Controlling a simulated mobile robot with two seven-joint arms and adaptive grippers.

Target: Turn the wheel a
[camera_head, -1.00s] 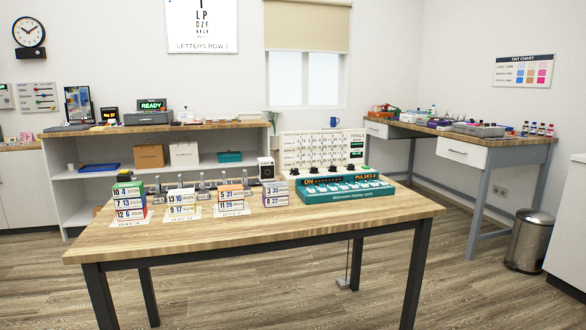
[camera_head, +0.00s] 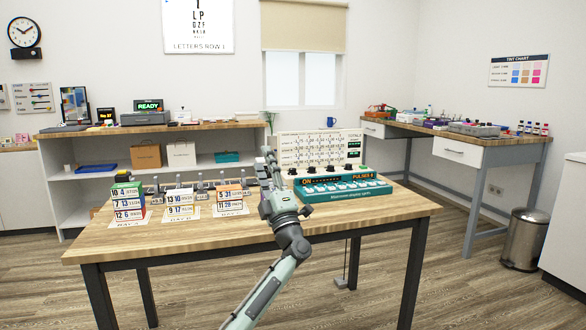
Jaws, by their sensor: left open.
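I cannot make out a wheel marked a. A teal console (camera_head: 345,191) with a lit orange display and dark knobs (camera_head: 332,169) on top stands at the right of the wooden table (camera_head: 160,243). A white panel with rows of figures (camera_head: 305,147) stands behind it. My left gripper (camera_head: 268,158) reaches over the table just left of the console, its fingers pointing away from me. It is open, and I see nothing between its fingers. My arm covers a small white device and a stack of number boxes there. My right gripper is not in view.
Stacks of number boxes stand on the table's left: one green-topped (camera_head: 127,201), one white and yellow (camera_head: 179,203), one orange-topped (camera_head: 229,201). Small grey stands are behind them. A long shelf (camera_head: 215,127) lies beyond. The table's front strip is mostly clear.

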